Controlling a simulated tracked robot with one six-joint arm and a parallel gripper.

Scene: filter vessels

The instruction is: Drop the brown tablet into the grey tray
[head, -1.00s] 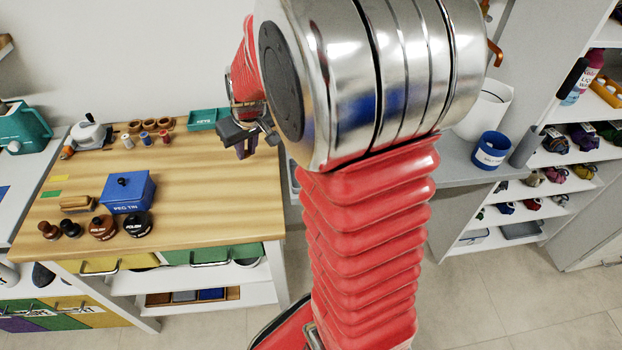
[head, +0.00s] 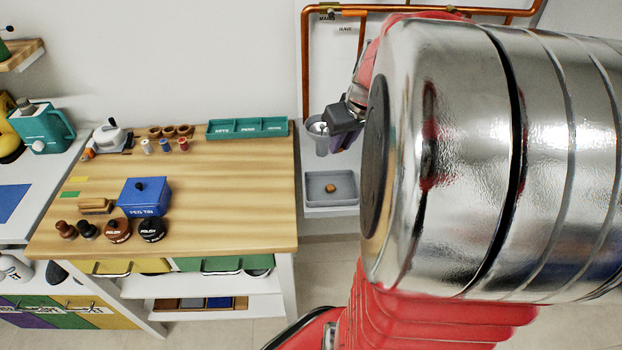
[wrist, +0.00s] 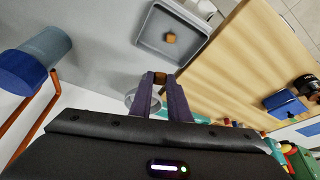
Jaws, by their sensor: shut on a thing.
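The grey tray (head: 345,199) stands on a pale surface to the right of the wooden bench in the head view. A small brown tablet (head: 330,188) lies in it. The tray (wrist: 190,20) and that tablet (wrist: 170,38) also show at the top of the wrist view. My gripper (wrist: 160,84) has its purple fingers shut on a second brown tablet (wrist: 159,77), which shows between the fingertips, apart from the tray in the picture. In the head view my gripper (head: 341,138) is above and behind the tray, partly hidden by my arm.
A clear funnel-topped vessel (head: 316,135) stands behind the tray, close to my gripper. Copper pipes (head: 306,70) run along the wall. The wooden bench (head: 240,200) carries a blue tin (head: 145,198) and a teal divided tray (head: 247,128); its right part is clear.

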